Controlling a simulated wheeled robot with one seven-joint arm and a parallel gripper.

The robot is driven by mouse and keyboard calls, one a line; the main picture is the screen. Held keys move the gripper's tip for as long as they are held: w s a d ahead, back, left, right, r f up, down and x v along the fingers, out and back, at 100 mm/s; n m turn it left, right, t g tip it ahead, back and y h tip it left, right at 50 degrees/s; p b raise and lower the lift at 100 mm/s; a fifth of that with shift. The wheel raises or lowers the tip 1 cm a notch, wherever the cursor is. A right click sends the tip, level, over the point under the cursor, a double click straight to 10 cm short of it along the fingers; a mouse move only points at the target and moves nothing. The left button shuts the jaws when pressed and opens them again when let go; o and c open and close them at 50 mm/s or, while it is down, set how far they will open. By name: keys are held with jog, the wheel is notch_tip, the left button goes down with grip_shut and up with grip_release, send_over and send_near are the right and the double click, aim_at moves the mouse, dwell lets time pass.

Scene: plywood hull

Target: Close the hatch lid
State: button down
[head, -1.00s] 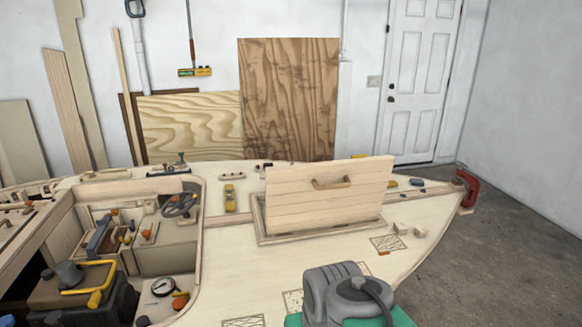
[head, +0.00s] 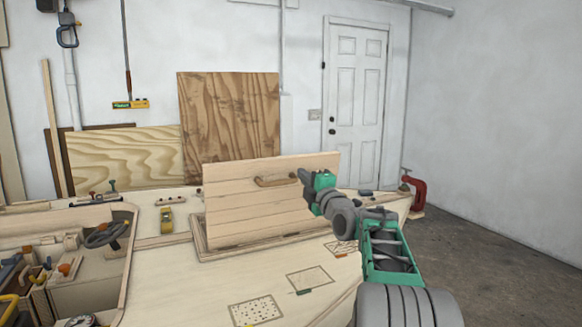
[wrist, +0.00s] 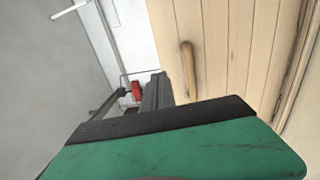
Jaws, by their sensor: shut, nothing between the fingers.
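The hatch lid (head: 255,205) is a pale planked wooden panel with a wooden handle (head: 277,181) near its top edge. It stands raised, leaning back slightly, at its hatch frame (head: 215,255) on the deck. My gripper (head: 303,177) is shut and empty, in front of the lid's upper right part, just right of the handle. In the wrist view the lid (wrist: 225,50) fills the upper right, with the handle (wrist: 189,68) beside the dark fingers (wrist: 157,90). I cannot tell whether the fingers touch the lid.
The cockpit opening (head: 85,265) with a steering wheel (head: 105,235) lies to the left. A yellow tool (head: 167,220) rests on the deck left of the hatch. A red clamp (head: 417,190) is at the deck's right end. The deck in front of the hatch is mostly clear.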

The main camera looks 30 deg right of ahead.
aim_at(287, 160)
jog(key=w, duration=0.3)
jog(key=w+r+p, duration=0.1)
jog(key=w, duration=0.5)
jog(key=shift+w+d+r+p, duration=0.1)
jog(key=shift+d+r+p, duration=0.2)
